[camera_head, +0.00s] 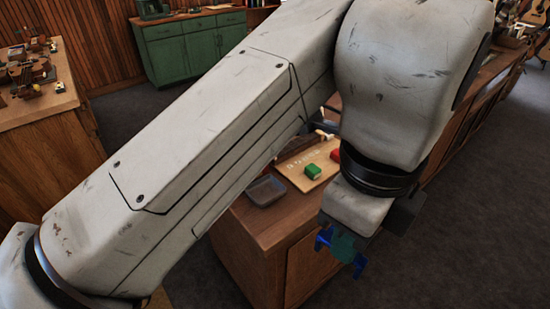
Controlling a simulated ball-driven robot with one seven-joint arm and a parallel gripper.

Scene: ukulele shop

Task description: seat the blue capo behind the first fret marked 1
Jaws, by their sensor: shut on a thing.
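My gripper (343,247) hangs in the lower right of the head view, pointing down past the right side of the wooden counter. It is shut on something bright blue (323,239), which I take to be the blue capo. The blue shows at both sides of a dark teal part, so the capo's outline and tilt are hard to tell. The gripper is well apart from the pale wooden board (286,169) on the counter. No fret marked 1 can be made out, and my arm covers part of the counter behind the board.
A green block (313,171) and a red block (335,155) are on the board, with small white marks beside them. A grey tray (265,191) sits left of it on the counter (253,222). A workbench stands left, a green cabinet (180,50) behind. Floor at right is clear.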

